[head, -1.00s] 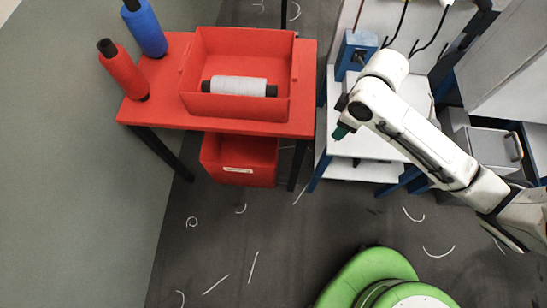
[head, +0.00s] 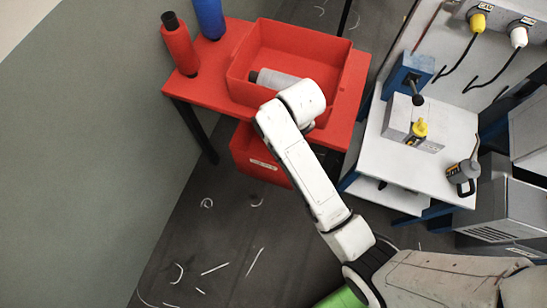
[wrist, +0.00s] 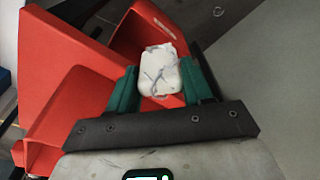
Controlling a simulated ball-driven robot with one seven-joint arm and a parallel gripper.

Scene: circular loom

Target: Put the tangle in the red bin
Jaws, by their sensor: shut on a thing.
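The tangle (wrist: 158,75) is a pale, rounded clump with loose grey threads. In the wrist view it sits between the green fingers of my gripper (wrist: 160,84), which is shut on it. In the head view my arm hides the gripper and the tangle. The red bin (head: 252,158), with a pale label, stands low under the red table. The wrist view shows a red bin with a pale label (wrist: 135,38) beyond the tangle. I cannot tell how high the tangle is above it.
A red box (head: 258,92) with a grey spool (head: 274,78) stands on the red table (head: 205,88). Red (head: 180,45) and blue (head: 210,18) spools stand at its left. A white bench (head: 440,165) is at right. Thread scraps lie on the dark floor.

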